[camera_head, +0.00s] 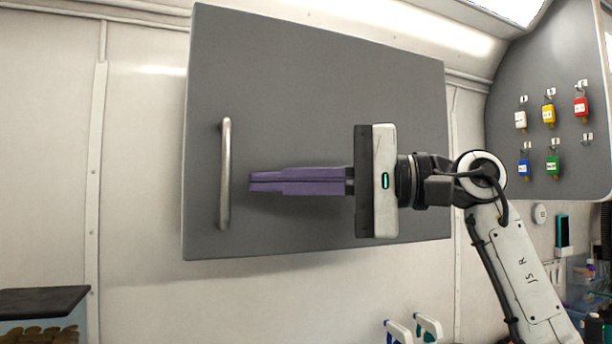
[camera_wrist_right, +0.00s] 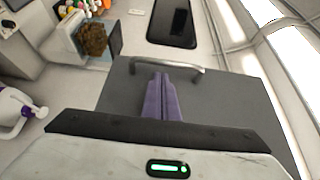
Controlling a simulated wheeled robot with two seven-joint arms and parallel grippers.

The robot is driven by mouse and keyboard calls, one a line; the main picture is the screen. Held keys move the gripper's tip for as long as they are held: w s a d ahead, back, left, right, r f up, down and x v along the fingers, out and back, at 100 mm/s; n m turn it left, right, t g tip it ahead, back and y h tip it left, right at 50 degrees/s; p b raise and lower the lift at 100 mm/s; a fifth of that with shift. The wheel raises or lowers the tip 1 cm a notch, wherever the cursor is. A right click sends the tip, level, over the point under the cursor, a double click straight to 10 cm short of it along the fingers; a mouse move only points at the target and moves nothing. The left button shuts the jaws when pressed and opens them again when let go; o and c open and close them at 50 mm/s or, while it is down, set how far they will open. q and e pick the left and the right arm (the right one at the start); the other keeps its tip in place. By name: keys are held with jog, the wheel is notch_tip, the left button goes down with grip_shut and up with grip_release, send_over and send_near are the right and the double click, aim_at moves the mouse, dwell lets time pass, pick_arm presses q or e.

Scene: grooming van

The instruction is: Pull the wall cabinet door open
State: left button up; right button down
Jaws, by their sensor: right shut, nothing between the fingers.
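The grey wall cabinet door (camera_head: 300,80) fills the middle of the head view, and its front looks flat against the cabinet. A vertical metal bar handle (camera_head: 225,175) is near its left edge. My right gripper (camera_head: 250,182) has purple fingers that are shut and empty. The fingertips point left at the handle and stop a little to its right, apart from it in the picture. In the right wrist view the shut fingers (camera_wrist_right: 160,76) point at the handle (camera_wrist_right: 185,65), with the door (camera_wrist_right: 235,100) beside them. My left gripper is not in view.
A grey key board (camera_head: 550,60) with several coloured key tags is on the right wall. A dark-topped box (camera_head: 40,300) is at the lower left. White spray-bottle tops (camera_head: 428,325) show below the door. The wall left of the door is clear.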

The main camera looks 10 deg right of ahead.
jog(key=x, duration=0.3)
jog(key=shift+w+a, duration=0.1)
jog(key=shift+a, duration=0.1)
